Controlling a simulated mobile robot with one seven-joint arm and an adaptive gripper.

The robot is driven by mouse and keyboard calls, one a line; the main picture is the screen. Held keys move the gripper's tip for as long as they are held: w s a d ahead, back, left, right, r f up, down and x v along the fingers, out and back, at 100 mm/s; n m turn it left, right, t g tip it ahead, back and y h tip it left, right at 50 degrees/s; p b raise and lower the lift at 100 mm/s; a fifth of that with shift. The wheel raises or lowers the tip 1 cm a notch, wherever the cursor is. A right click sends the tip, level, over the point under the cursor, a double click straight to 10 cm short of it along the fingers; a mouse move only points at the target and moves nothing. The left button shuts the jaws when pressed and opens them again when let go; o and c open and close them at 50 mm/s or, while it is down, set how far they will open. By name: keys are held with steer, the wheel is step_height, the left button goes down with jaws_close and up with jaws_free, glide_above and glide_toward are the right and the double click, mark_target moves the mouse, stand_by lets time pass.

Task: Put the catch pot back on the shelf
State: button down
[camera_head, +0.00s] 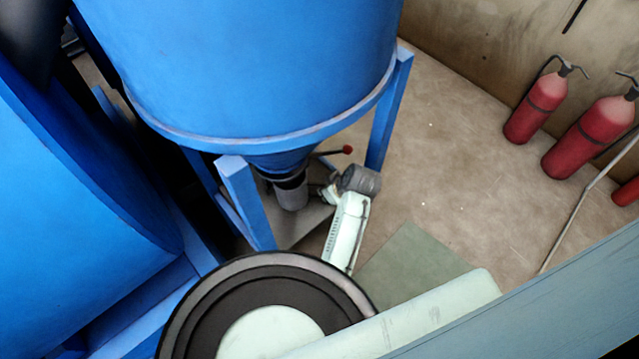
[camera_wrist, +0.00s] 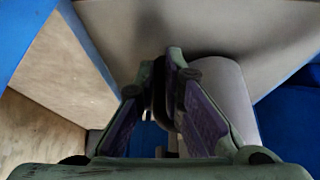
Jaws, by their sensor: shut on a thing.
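The catch pot (camera_head: 291,193) is a grey cup-shaped vessel under the dark outlet of the blue hopper's cone. It stands over or on a grey plate-like shelf (camera_head: 314,218) between the blue legs; I cannot tell if it touches. My gripper (camera_head: 328,194) reaches it from the right. In the wrist view the pot (camera_wrist: 232,95) is a pale grey rounded body, partly hidden behind the right finger. My gripper's purple-padded fingers (camera_wrist: 165,85) are closed on a narrow dark part beside the pot, apparently its handle. The grey surface (camera_wrist: 265,30) behind looks like the shelf.
The blue hopper (camera_head: 260,70) hangs close above, with blue legs (camera_head: 245,200) beside the pot. A red-knobbed lever (camera_head: 346,150) sticks out above my wrist. Another blue drum (camera_head: 70,220) stands at left. Red extinguishers (camera_head: 590,138) stand by the wall; the floor between is clear.

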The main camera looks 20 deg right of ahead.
steer(key=w, duration=0.2)
steer(key=w+a+p, duration=0.1)
steer(key=w, duration=0.1)
steer(key=shift+r, duration=0.15)
steer(key=shift+s+f, duration=0.1)
steer(key=shift+f, duration=0.75)
steer(key=c, duration=1.7)
jaws_free()
steer(key=shift+s, duration=0.1)
steer(key=v, duration=1.2)
steer(key=shift+b, duration=0.3)
